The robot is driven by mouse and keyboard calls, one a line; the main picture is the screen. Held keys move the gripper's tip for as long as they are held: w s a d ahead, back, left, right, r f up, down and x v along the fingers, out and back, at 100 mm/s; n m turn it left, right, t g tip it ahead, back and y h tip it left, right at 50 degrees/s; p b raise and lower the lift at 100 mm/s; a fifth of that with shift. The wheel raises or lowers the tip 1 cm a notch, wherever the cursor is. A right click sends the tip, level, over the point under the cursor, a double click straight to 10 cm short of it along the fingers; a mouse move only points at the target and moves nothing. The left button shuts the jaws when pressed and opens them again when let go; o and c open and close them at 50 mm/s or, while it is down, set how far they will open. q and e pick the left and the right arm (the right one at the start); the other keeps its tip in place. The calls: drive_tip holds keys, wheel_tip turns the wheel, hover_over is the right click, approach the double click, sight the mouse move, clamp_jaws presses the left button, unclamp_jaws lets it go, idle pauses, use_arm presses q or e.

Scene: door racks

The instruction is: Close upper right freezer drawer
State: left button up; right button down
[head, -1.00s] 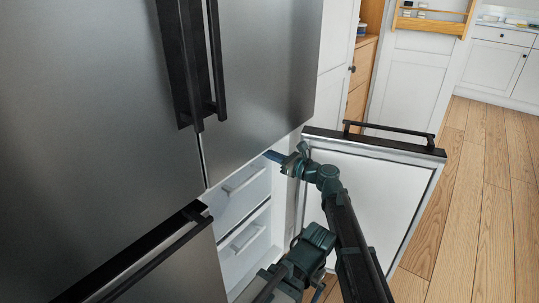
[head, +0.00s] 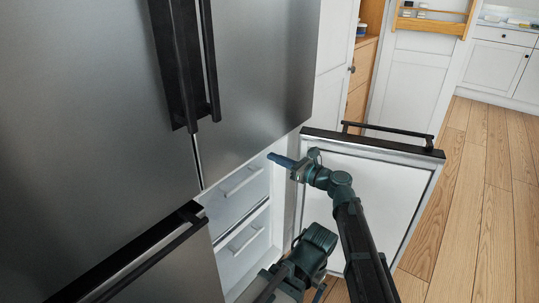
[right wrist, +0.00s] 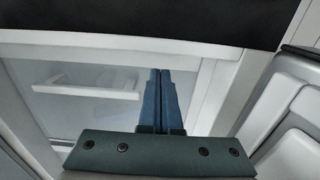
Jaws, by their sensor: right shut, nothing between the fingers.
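The upper right freezer drawer (head: 243,182) is a pale, translucent front with a white bar handle, inside the open right freezer compartment. How far it stands out is hard to tell. My right gripper (head: 270,156) is shut and empty, its blue fingers pointing left at the drawer's upper right part. In the right wrist view, the closed fingers (right wrist: 160,75) lie in front of the drawer front, right of its handle (right wrist: 85,85). I cannot tell whether they touch it.
The right freezer door (head: 375,195) stands wide open to the right, close to my right arm. A lower drawer (head: 243,240) sits beneath. The left freezer door (head: 150,260) and the steel upper doors (head: 260,70) are shut. Wooden floor (head: 485,200) is clear at right.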

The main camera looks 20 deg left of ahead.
drive_tip(key=v, duration=0.9)
drive_tip(key=s+d+f+n+g+h, duration=0.2)
drive_tip(key=s+d+f+n+h, duration=0.2)
drive_tip(key=s+d+f+n, duration=0.25)
drive_tip(key=s+d+f+n+g+h, duration=0.1)
drive_tip(key=s+d+f+n+h, duration=0.45)
drive_tip(key=f, duration=0.45)
drive_tip(key=s+d+f+n+g+h, duration=0.1)
drive_tip(key=s+d+f+n+h, duration=0.3)
drive_tip(key=d, duration=0.5)
drive_tip(key=s+d+f+n+g+h, duration=0.1)
drive_tip(key=s+d+n+h, duration=0.4)
drive_tip(key=d, duration=0.4)
drive_tip(key=s+a+r+n+g+p, duration=0.15)
drive_tip(key=s+a+n, duration=0.3)
drive_tip(key=a, duration=0.55)
wheel_tip(320, 180, up, 39)
drive_tip(key=p, duration=3.9)
drive_tip(key=shift+a+f, duration=0.2)
drive_tip(key=shift+a, duration=0.1)
